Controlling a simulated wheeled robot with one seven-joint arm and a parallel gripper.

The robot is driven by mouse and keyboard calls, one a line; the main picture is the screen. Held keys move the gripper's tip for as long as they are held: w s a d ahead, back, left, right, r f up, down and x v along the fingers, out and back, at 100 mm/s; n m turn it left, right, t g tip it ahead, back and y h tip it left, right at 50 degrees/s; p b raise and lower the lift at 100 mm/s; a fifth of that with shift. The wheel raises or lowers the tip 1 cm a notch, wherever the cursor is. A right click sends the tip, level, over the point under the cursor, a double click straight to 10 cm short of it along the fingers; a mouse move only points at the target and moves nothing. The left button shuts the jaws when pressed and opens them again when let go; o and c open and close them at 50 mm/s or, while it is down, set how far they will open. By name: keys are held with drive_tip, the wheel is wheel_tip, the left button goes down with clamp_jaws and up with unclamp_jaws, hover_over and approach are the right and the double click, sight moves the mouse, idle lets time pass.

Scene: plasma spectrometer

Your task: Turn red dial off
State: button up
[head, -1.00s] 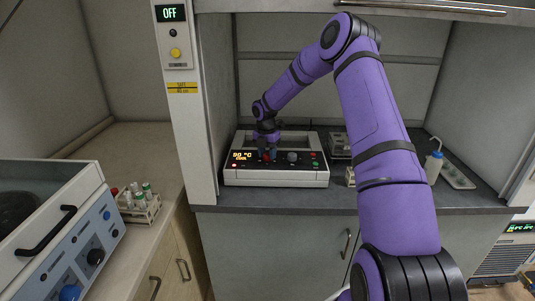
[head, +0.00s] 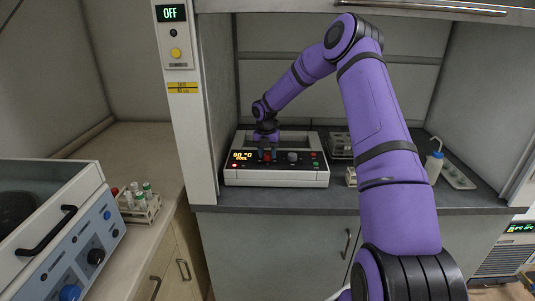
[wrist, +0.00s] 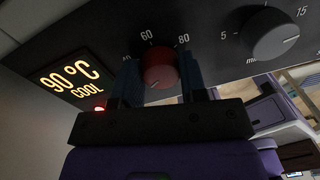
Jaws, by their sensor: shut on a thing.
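The red dial (wrist: 160,68) is on the dark front panel of a white benchtop device (head: 277,180) inside the hood. My gripper (head: 267,154) is at the panel, with one finger on each side of the dial. In the wrist view my gripper (wrist: 160,85) is shut on the red dial.
A grey dial (wrist: 272,34) with marks 5 and 15 sits right of the red one. A tube rack (head: 139,204) stands on the left bench. An OFF panel (head: 172,14) is on the post.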

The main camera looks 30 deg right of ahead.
sight(266, 153)
drive_tip(key=o, duration=0.9)
drive_tip(key=shift+o, duration=0.2)
wheel_tip(266, 153, up, 11)
drive_tip(key=shift+w+a, duration=0.2)
drive_tip(key=shift+f, duration=0.15)
